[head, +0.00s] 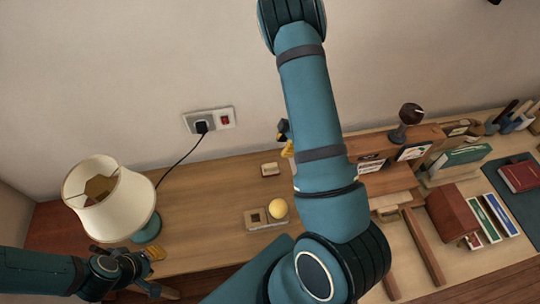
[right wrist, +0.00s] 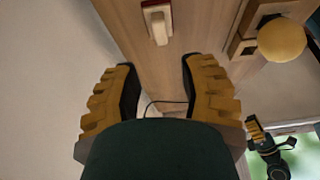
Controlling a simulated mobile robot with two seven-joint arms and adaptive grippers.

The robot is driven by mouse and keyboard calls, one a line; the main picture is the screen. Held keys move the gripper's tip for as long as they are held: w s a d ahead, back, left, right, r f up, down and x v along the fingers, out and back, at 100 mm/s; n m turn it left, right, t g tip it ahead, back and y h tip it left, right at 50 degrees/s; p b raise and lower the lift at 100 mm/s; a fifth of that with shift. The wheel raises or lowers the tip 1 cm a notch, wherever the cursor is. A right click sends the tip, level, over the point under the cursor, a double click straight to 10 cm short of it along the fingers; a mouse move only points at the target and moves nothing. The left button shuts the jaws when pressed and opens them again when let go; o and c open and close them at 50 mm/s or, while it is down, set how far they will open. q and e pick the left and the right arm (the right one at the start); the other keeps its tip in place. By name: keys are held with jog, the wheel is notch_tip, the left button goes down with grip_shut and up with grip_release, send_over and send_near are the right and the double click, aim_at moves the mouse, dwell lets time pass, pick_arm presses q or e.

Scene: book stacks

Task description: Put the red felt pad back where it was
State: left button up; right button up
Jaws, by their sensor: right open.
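A small pale block (head: 270,169) lies on the wooden desk near the wall. In the right wrist view the block (right wrist: 156,12) has a thin red strip (right wrist: 158,28) on it; I cannot tell whether this is the red felt pad. My right gripper (right wrist: 158,65) is open with nothing between its fingers, short of the block. In the head view its fingers are mostly hidden behind my right arm. My left gripper (head: 152,271) is at the lower left, its yellow fingers spread apart and empty, near the desk's front edge.
A wooden holder (head: 252,219) with a yellow ball (head: 278,209) stands near the block. A lamp (head: 108,199) stands at left, its cord running to a wall socket (head: 209,120). Books (head: 452,213) and wooden shelves crowd the right. The desk between lamp and holder is clear.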

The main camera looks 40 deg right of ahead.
jog(key=w+a+f+m+t, duration=0.15)
jog(key=a+m, duration=0.25)
jog(key=a, duration=0.5)
jog(key=w+a+f+m+t, duration=0.1)
jog(key=w+a+m+t, duration=0.2)
jog(key=a, duration=0.5)
jog(key=s+a+m+g, duration=0.4)
jog(key=s+a+m, duration=0.3)
jog(key=a, duration=0.6)
jog(key=shift+s+a+r, duration=0.2)
jog(key=shift+s+r, duration=0.25)
jog(key=shift+s, duration=0.75)
jog(key=shift+g, duration=0.25)
pick_arm(q)
jog(key=f+b, duration=0.5)
jog(key=shift+s+d+f, duration=0.15)
jog(key=shift+s+f, duration=0.05)
jog(key=shift+s, duration=0.1)
pick_arm(e)
jog(key=f, duration=0.5)
jog(key=shift+s+a+f, duration=0.1)
jog(key=shift+s+f, duration=0.1)
jog(key=shift+s, duration=0.05)
